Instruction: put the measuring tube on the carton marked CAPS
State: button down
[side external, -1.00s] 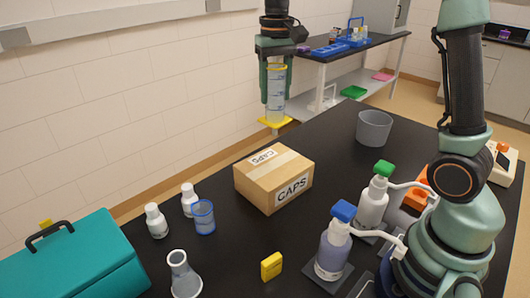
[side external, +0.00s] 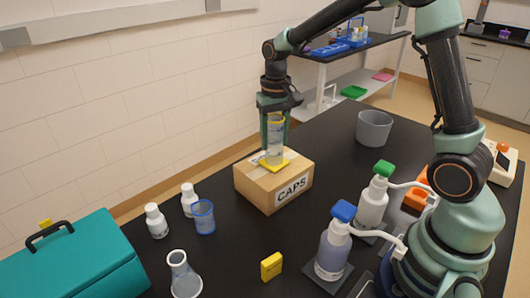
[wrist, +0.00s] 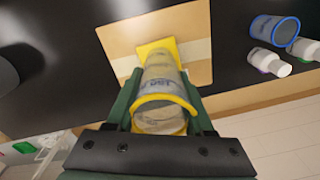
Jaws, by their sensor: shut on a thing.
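The measuring tube (side external: 275,141) is a clear cylinder with a yellow rim and a yellow foot. It stands upright at the top of the carton marked CAPS (side external: 290,190), its foot at or just over the top face; I cannot tell if it touches. My gripper (side external: 275,128) is shut on the tube from above. In the wrist view the tube (wrist: 160,80) lies between my gripper's fingers (wrist: 160,108), with its yellow foot over the brown carton top (wrist: 118,42). Part of the carton's top label is hidden by the tube.
White bottles (side external: 156,221), a blue cup (side external: 203,217) and a flask (side external: 184,276) stand left of the carton. A teal box (side external: 75,265) is at front left. Pump bottles (side external: 333,245) and a yellow block (side external: 271,266) are in front. A grey bin (side external: 374,128) stands behind right.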

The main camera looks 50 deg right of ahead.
jog(key=shift+f, duration=0.15)
jog(key=shift+c, duration=1.4)
grip_release()
notch_tip(320, 180, up, 12)
jog(key=s+a+n+t, duration=0.3)
jog(key=s+n+t, duration=0.1)
jog(key=s, duration=1)
jog(key=shift+f+n+t, duration=0.25)
jog(key=shift+n+t, duration=0.05)
jog(key=shift+t, duration=0.5)
